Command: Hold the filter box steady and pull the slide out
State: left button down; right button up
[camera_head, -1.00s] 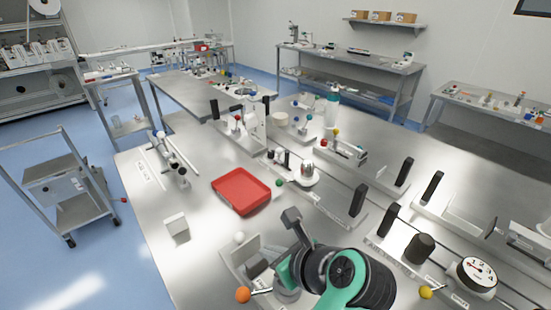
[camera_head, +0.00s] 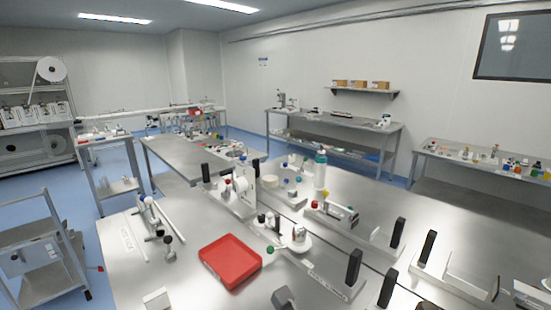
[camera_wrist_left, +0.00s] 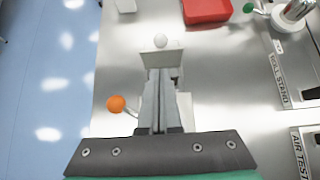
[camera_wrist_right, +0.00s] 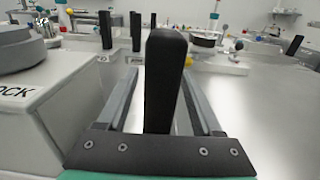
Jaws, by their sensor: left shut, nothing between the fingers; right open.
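I cannot tell for sure which fixture is the filter box or its slide. In the left wrist view my left gripper (camera_wrist_left: 162,74) is shut and empty, over a pale fixture (camera_wrist_left: 176,50) with a white ball (camera_wrist_left: 160,40) and an orange ball knob (camera_wrist_left: 117,104); contact is unclear. In the right wrist view my right gripper (camera_wrist_left: 0,0) is open, its fingers either side of an upright black handle (camera_wrist_right: 165,85), which is not gripped. The handle's base is hidden. Beside it, left, stands a white box (camera_wrist_right: 60,118) with a label ending in "OCK".
A red tray (camera_head: 230,262) lies on the steel table, with a white block (camera_head: 157,299) nearer the front. Upright black handles (camera_head: 388,288) and knobbed fixtures crowd the right side. A roll stand plate (camera_wrist_left: 283,75) and an air test plate (camera_wrist_left: 305,150) lie right of my left gripper.

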jog(key=v, duration=1.2)
jog(key=shift+w+r, duration=0.1)
